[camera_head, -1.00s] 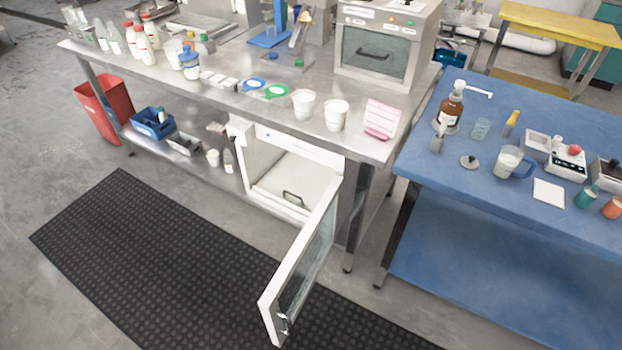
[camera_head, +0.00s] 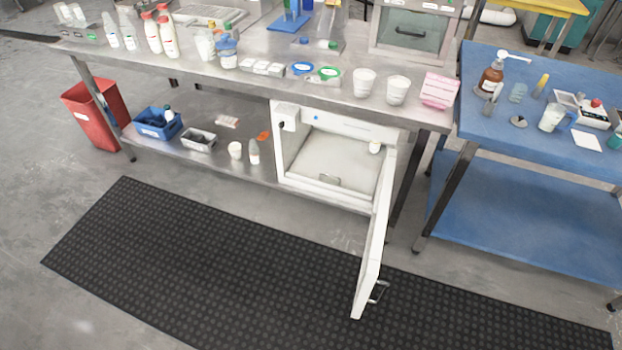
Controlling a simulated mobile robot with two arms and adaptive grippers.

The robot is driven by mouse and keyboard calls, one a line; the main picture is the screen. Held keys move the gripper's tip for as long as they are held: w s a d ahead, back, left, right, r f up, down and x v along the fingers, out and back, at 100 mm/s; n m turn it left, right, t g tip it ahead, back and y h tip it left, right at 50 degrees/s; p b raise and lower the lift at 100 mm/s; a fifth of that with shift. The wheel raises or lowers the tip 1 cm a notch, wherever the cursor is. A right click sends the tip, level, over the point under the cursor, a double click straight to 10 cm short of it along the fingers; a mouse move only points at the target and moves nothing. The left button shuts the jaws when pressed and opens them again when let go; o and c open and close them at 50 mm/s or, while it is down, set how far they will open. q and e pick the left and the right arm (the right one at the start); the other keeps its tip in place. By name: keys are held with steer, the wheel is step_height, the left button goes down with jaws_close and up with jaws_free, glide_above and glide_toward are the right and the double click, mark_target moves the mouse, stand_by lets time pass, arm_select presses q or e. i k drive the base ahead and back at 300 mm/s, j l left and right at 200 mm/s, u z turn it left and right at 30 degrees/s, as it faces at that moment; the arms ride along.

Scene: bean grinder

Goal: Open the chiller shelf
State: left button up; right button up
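The chiller is a white cabinet (camera_head: 285,150) under the steel bench. Its door (camera_head: 371,265) is hinged on the right and stands wide open, swung out toward me, with a metal handle (camera_head: 378,292) on its outer side. Inside, a pale shelf (camera_head: 335,155) shows from above, with a small grey handle (camera_head: 329,181) at its front. A small white item (camera_head: 375,147) sits at the back right inside. Neither of my grippers is in view.
The bench top (camera_head: 235,75) holds bottles, cups and a pink box (camera_head: 439,90). A blue table (camera_head: 545,140) stands to the right. A red bin (camera_head: 95,110) is at left. The black floor mat (camera_head: 200,260) in front is clear except below the open door.

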mark_target(336, 161)
steer(key=i+j+z, duration=0.1)
steer(key=j, duration=0.25)
steer(key=i+j+z, duration=0.2)
steer(key=j, duration=0.45)
steer(key=i+j+z, duration=0.1)
steer(key=j, duration=0.3)
steer(key=i+j+z, duration=0.1)
steer(key=j, duration=0.25)
steer(key=i, duration=0.1)
